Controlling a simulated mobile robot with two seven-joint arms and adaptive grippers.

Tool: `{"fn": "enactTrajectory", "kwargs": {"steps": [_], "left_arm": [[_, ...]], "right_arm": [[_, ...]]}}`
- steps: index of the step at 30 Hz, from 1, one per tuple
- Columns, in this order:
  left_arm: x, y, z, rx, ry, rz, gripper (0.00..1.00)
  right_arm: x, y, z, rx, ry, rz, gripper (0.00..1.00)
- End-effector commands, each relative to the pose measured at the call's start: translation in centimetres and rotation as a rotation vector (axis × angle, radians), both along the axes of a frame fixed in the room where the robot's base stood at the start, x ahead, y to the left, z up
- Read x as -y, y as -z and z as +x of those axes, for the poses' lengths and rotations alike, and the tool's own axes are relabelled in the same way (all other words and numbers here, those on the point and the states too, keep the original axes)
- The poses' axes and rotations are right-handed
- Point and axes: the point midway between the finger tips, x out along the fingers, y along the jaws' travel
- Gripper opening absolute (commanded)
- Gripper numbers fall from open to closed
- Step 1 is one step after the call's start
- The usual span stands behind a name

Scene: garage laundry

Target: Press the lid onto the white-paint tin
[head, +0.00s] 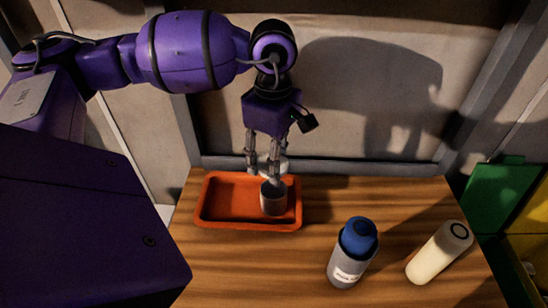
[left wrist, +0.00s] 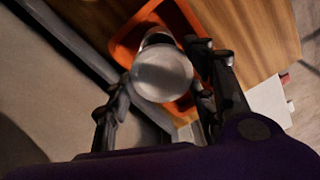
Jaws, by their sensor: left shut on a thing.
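My left gripper (head: 263,176) comes down from above and is shut on a pale round lid (head: 275,166). The lid also shows as a whitish disc between the fingers in the left wrist view (left wrist: 162,74). The white-paint tin (head: 273,199) is a small grey-white cylinder standing upright in the right part of the orange tray (head: 222,223). The lid is above and slightly behind the tin, apart from it in the head view. In the wrist view the lid hides most of the tin. My right gripper is not in view.
The tray lies at the back left of the wooden table (head: 225,270). A wall is close behind the table. Green (head: 490,195) and yellow bins are beyond the right edge.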

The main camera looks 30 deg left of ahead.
Motion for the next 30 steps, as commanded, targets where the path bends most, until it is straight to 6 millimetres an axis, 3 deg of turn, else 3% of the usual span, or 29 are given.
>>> {"fn": "enactTrajectory", "kwargs": {"steps": [21, 30], "left_arm": [[0.0, 6.0, -0.1, -0.005, -0.002, 0.000, 0.39], [0.0, 6.3, 0.0, 0.000, -0.002, 0.000, 0.39]], "right_arm": [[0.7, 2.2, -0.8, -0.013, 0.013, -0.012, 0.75], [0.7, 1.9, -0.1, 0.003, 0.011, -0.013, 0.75]]}}
